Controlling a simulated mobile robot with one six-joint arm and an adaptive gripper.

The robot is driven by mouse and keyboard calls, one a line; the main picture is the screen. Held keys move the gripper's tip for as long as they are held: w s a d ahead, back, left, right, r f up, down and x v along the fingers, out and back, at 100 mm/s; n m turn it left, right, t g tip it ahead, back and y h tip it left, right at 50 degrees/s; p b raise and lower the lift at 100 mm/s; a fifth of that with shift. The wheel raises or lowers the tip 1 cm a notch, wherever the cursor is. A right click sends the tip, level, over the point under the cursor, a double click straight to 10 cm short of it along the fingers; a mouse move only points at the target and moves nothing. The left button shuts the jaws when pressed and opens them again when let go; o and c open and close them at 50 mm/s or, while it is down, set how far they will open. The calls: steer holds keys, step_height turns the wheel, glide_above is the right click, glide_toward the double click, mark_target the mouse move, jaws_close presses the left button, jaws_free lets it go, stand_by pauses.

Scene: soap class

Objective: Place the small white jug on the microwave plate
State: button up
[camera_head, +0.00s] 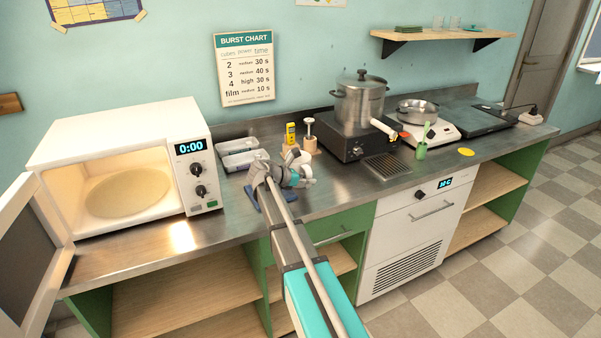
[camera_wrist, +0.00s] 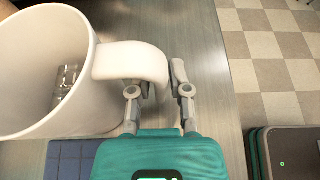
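The small white jug (camera_wrist: 40,75) fills the left of the wrist view, with its open mouth facing the camera. Its handle (camera_wrist: 130,60) reaches right to my gripper (camera_wrist: 160,88). The handle's outer end lies at the fingers and hides part of the left one. I cannot tell whether the fingers press on it. In the head view my gripper (camera_head: 293,174) is over the counter, right of the microwave, and largely hides the jug. The microwave (camera_head: 120,132) stands at the left with its door open. The round microwave plate (camera_head: 128,193) lies inside, bare.
The open door (camera_head: 28,262) juts out at the front left. Grey trays (camera_head: 240,152), a yellow bottle (camera_head: 290,134) and a wooden stand (camera_head: 310,145) are behind my gripper. A blue mat (camera_wrist: 72,162) lies near the jug. A pot (camera_head: 360,104) stands on a black cooker to the right.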

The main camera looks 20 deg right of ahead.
mark_target(309, 171)
jaws_close()
steer(key=shift+r, duration=0.2)
step_height(309, 171, up, 3)
steer(key=p, duration=0.3)
steer(key=s+r+p, duration=0.9)
steer(key=s+p, duration=0.1)
steer(key=s, duration=0.4)
steer(key=shift+d+r, duration=0.15)
steer(key=shift+r, duration=0.15)
steer(key=shift+s, duration=0.15)
stand_by(0.7)
